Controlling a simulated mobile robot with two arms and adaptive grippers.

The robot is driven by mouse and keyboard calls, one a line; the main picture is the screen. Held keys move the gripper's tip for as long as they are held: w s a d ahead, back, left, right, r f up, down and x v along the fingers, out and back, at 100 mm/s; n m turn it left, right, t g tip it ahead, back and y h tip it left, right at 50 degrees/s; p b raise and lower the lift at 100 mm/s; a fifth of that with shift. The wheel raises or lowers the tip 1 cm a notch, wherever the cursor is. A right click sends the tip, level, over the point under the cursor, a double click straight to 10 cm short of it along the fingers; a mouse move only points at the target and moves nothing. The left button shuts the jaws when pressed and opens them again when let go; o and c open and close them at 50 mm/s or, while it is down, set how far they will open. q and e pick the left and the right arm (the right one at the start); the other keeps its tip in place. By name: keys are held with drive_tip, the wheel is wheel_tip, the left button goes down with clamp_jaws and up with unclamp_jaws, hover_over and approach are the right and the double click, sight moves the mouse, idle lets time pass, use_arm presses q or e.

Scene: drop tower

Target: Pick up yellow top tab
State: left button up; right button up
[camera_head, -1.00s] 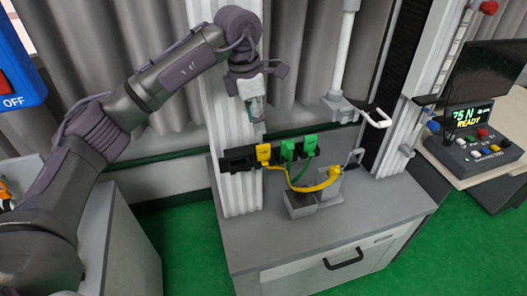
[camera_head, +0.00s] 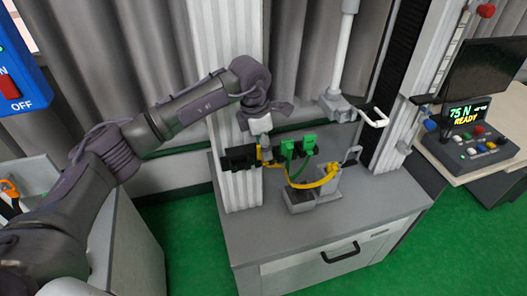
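The yellow top tab (camera_head: 266,156) sits on the black holder (camera_head: 239,158) on the white ribbed column. Only part of it shows, since my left gripper is in front of it. My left gripper (camera_head: 263,143) points down right at the tab; its fingertips are small and overlap the tab, so I cannot tell whether they touch it or whether they are open or shut. A yellow strap (camera_head: 310,185) curves below to a yellow end (camera_head: 334,170) on the right. My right gripper is not in view.
Two green tabs (camera_head: 288,149) (camera_head: 309,142) stand close to the right of the yellow tab. A grey block (camera_head: 299,201) sits below on the grey cabinet (camera_head: 270,235). A white rod fixture (camera_head: 337,106) hangs to the right. A control box (camera_head: 475,140) reads READY.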

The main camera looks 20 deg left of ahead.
use_arm(q)
clamp_jaws()
